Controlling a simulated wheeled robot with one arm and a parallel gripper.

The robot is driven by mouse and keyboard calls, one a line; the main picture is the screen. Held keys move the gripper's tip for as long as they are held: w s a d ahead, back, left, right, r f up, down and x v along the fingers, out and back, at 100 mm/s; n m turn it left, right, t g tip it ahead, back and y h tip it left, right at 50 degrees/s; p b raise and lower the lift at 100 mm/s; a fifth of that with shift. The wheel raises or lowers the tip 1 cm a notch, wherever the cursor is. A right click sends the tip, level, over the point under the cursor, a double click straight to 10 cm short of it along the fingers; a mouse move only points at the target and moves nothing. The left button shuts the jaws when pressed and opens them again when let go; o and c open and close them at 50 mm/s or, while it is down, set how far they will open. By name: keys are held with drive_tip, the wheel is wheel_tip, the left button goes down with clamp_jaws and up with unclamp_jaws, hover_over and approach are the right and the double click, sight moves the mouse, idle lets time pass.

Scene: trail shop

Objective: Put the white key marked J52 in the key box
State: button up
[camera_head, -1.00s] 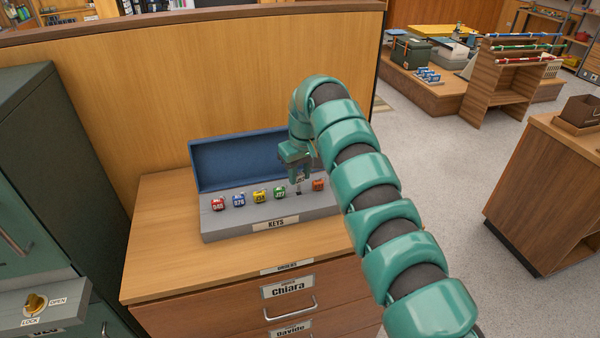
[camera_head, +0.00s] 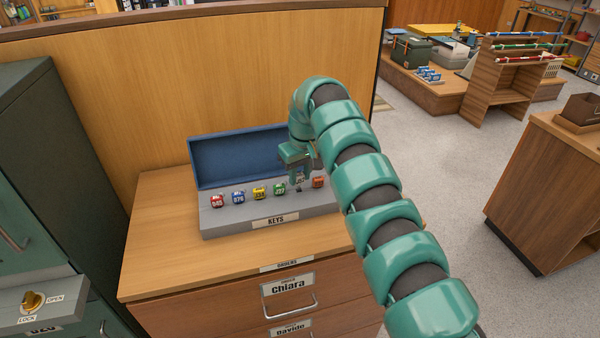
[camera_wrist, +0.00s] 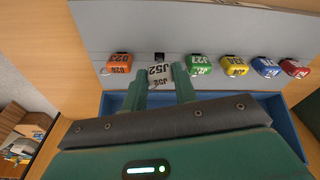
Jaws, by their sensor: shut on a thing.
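The white key marked J52 (camera_wrist: 159,74) is between the fingertips of my gripper (camera_wrist: 162,82) in the wrist view. My gripper is shut on it. In the head view my gripper (camera_head: 299,176) is low over the right part of the open key box (camera_head: 225,227), between the green and orange keys. The white key sits at a dark slot in the box's row. I cannot tell how deep its shaft is in the slot. The box has a grey front labelled KEYS and a raised blue lid (camera_head: 235,160).
Red (camera_head: 217,201), blue (camera_head: 238,197), yellow (camera_head: 259,193), green (camera_head: 280,188) and orange (camera_head: 318,182) keys stand in the same row. The box rests on a wooden drawer cabinet (camera_head: 155,250). A wooden partition (camera_head: 200,80) rises behind it. A dark green cabinet (camera_head: 60,150) stands at left.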

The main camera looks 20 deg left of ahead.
drive_tip(key=shift+f, duration=0.4)
drive_tip(key=shift+f+b, duration=0.35)
drive_tip(key=shift+b, duration=0.1)
drive_tip(key=shift+f, duration=0.15)
idle(0.3)
drive_tip(key=o, duration=1)
drive_tip(key=shift+o, duration=0.2)
